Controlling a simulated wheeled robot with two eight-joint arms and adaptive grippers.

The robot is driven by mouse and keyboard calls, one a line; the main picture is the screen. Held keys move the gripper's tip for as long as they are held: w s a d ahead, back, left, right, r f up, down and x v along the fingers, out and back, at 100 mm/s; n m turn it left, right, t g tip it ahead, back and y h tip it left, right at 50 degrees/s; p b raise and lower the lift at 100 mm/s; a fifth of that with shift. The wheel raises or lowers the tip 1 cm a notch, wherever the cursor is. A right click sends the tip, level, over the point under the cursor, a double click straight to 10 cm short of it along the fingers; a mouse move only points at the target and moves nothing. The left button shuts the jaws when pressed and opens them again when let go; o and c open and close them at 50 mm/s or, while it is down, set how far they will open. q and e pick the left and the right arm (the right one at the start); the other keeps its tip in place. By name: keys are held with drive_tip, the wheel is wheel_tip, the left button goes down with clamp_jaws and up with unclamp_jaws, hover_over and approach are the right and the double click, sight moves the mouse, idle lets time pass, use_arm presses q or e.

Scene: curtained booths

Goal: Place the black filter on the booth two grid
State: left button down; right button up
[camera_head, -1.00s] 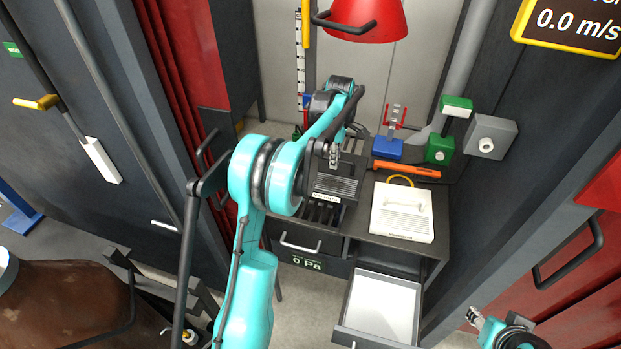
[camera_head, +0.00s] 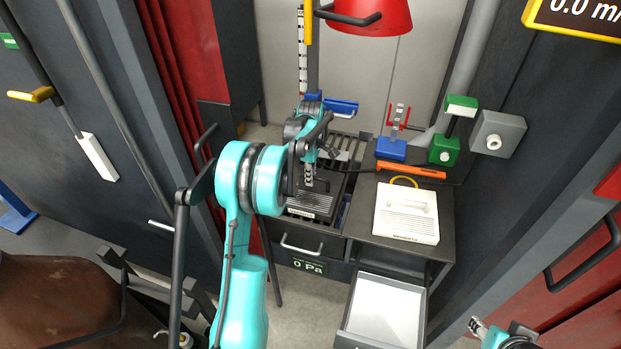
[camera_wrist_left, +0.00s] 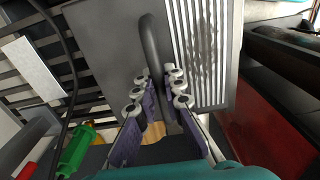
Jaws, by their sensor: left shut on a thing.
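The black filter (camera_head: 311,204), a dark flat box with a ribbed panel, is at the left part of the workbench in the head view. My left gripper (camera_head: 308,181) is shut on its handle; the wrist view shows the dark bar handle (camera_wrist_left: 151,50) between the fingers (camera_wrist_left: 158,92) and the filter's ribbed panel (camera_wrist_left: 205,45) beside it. The slatted grid (camera_head: 347,153) shows behind and right of the filter, partly hidden by my arm. I cannot tell whether the filter touches the grid. My right gripper (camera_head: 477,326) is at the bottom right, small, its opening unclear.
A white filter (camera_head: 406,212) lies on the bench's right half, near an orange tool (camera_head: 411,171). Below it a drawer (camera_head: 384,308) stands open. A red lamp hood (camera_head: 370,18) hangs above. Green and blue blocks stand at the back right. Dark booth walls flank both sides.

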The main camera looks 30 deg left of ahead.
use_arm(q)
drive_tip(key=shift+f, duration=0.15)
drive_tip(key=c, duration=1.6)
unclamp_jaws()
